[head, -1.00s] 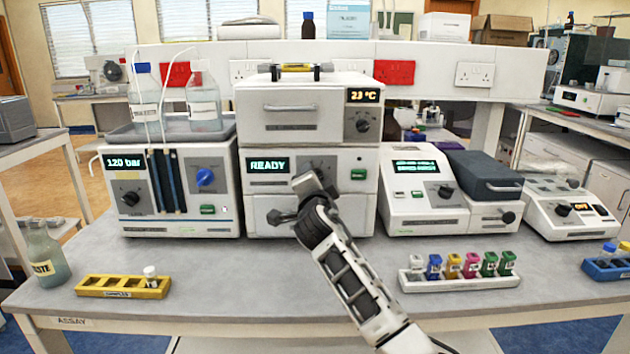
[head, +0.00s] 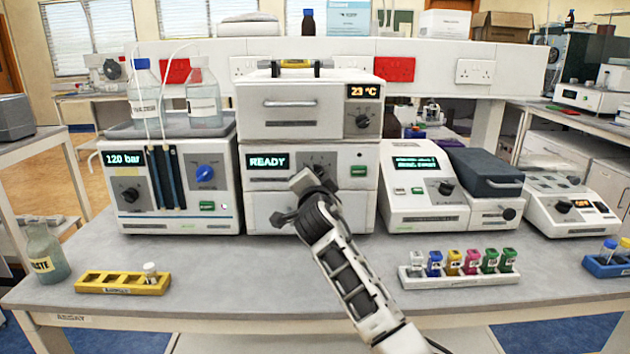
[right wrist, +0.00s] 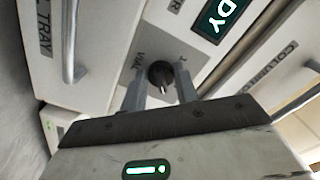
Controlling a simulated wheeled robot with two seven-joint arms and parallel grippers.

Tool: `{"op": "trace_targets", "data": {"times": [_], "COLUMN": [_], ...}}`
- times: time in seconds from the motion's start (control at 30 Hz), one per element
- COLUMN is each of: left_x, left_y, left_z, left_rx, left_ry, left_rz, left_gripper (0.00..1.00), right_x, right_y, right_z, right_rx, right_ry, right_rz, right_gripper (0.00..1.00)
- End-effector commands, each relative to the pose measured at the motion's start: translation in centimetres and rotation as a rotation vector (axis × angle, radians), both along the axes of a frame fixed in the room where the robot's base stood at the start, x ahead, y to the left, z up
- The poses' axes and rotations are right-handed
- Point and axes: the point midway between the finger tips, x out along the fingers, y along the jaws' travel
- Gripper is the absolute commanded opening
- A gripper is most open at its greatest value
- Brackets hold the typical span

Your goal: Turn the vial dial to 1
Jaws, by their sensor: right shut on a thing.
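The vial dial (right wrist: 160,74) is a dark round knob on the white autosampler front, with the printed words "VIAL" and "1" near it in the right wrist view. A light pointer mark on the knob points toward the bottom of that view. My right gripper (right wrist: 159,88) is shut on the dial, one grey finger on each side. In the head view my right gripper (head: 308,183) is at the front of the READY unit (head: 262,205) and covers most of the dial. The READY display (head: 268,161) is lit. My left gripper is not in view.
A pump unit (head: 130,205) stands to the left and a detector (head: 425,212) to the right. A yellow rack (head: 110,288) and a white rack of coloured vials (head: 460,281) lie in front. The tray handle (right wrist: 72,40) is near the gripper.

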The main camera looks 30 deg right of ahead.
Motion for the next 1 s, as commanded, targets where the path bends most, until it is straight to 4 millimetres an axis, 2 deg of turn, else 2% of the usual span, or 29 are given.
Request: {"op": "trace_targets", "data": {"times": [1.0], "left_x": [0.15], "left_y": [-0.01], "left_z": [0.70], "left_rx": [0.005], "left_ry": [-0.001], "left_rz": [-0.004], "left_gripper": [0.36], "right_x": [-0.24], "right_y": [-0.34], "right_z": [-0.24], "right_rx": [-0.812], "right_ry": [0.502], "right_rz": [0.001], "right_gripper": [0.07]}}
